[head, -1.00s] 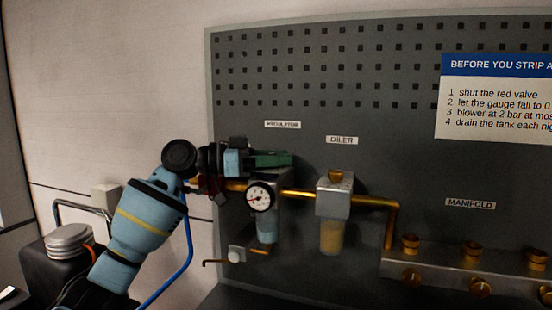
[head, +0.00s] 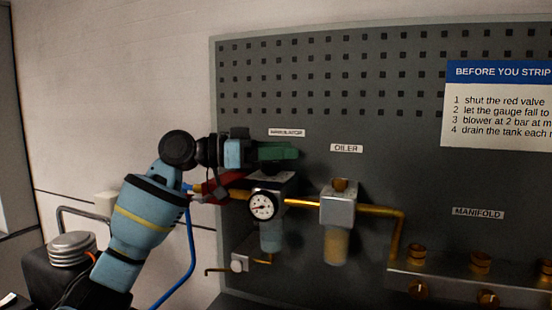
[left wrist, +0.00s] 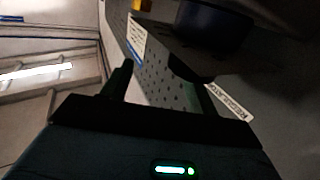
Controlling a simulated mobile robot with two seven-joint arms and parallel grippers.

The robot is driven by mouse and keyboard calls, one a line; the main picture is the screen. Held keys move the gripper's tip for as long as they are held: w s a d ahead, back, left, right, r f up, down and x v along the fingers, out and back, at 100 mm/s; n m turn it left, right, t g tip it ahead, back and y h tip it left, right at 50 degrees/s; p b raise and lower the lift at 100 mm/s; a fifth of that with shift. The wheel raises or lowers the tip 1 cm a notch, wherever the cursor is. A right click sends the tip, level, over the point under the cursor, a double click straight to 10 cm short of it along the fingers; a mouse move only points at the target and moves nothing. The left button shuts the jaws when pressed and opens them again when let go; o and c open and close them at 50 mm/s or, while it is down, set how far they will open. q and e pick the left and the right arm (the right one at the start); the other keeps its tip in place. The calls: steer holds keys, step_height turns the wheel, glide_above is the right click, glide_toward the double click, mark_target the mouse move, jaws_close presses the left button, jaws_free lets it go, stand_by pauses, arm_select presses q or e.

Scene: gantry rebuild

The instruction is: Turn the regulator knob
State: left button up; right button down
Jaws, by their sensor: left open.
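The regulator (head: 272,185) hangs on the dark pegboard under its label, with a round white gauge (head: 263,206) on its front and a clear bowl below. My left gripper (head: 280,152) is open with green fingers, just above the regulator's top. It hides most of the knob in the head view. In the left wrist view a dark blue round part, probably the regulator knob (left wrist: 210,22), shows at the top, beyond the open fingers (left wrist: 158,80). Nothing is between the fingers. I cannot tell contact, but the part looks apart from them. My right gripper is not in view.
The oiler (head: 338,206) stands right of the regulator, joined by brass pipe (head: 380,210). A red valve handle (head: 222,186) is close below my left wrist. A manifold (head: 465,277) is at lower right. A sign (head: 500,105) is at upper right. Pegboard above is free.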

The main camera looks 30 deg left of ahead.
arm_select(q)
steer(key=s+d+r, duration=0.1)
steer(key=s+d, duration=0.6)
steer(key=s, duration=0.5)
steer(key=shift+r+b, duration=0.15)
steer(key=shift+b, duration=0.25)
steer(key=shift+s, duration=0.1)
